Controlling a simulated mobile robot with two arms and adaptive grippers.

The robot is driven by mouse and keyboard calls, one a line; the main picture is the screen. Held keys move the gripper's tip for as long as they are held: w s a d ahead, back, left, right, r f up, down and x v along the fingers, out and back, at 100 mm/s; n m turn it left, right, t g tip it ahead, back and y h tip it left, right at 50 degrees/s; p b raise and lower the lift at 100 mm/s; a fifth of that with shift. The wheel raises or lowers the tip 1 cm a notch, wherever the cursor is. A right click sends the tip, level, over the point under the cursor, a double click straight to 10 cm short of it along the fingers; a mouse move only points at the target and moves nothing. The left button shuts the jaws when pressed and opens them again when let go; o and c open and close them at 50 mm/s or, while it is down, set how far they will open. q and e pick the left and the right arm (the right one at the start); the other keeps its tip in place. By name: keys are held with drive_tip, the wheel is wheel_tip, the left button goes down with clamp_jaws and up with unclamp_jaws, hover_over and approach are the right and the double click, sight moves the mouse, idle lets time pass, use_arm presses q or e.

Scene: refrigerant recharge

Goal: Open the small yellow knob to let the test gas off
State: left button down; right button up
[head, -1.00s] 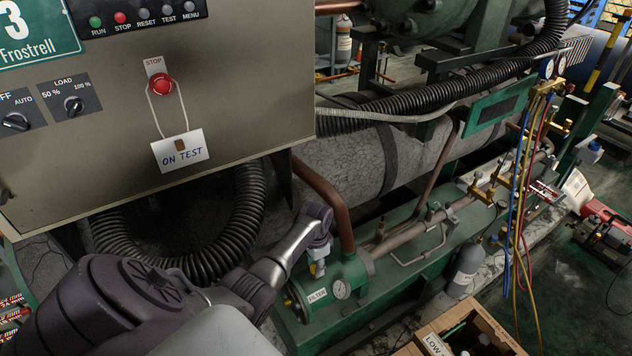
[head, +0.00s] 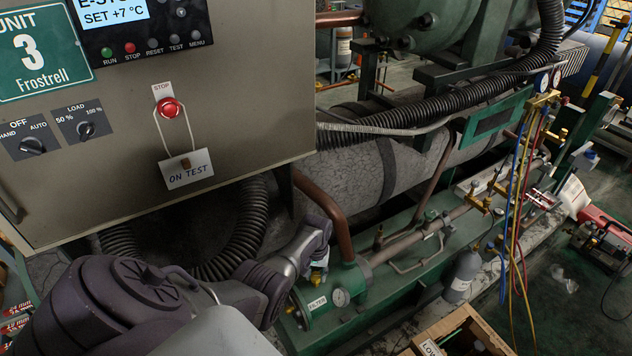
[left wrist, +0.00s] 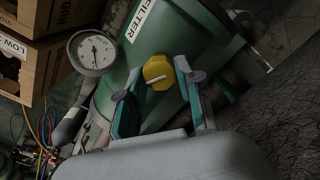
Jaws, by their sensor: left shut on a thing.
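The small yellow knob (left wrist: 158,72) shows in the left wrist view on the green filter housing (left wrist: 165,35). A pale line marks its face. My left gripper (left wrist: 158,88) has one teal-padded finger on each side of the knob and is shut on it. In the head view my left gripper (head: 319,262) reaches down to the near end of the filter housing (head: 335,305), and the knob is mostly hidden there. A round white gauge (left wrist: 92,52) sits beside the knob; it also shows in the head view (head: 341,298). My right gripper is not in view.
A grey control cabinet (head: 240,95) with an "ON TEST" tag (head: 188,170) overhangs the left side. A copper pipe (head: 328,205) rises just behind my gripper. An open cardboard box (head: 440,335) stands at front right. Coloured hoses (head: 516,200) hang from the gauges farther right.

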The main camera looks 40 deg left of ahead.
sight(316, 275)
use_arm(q)
drive_tip(key=shift+n+p, duration=0.3)
drive_tip(key=shift+n, duration=1.3)
drive_tip(key=c, duration=0.8)
unclamp_jaws()
drive_tip(key=shift+o, duration=0.2)
wheel_tip(316, 275, up, 12)
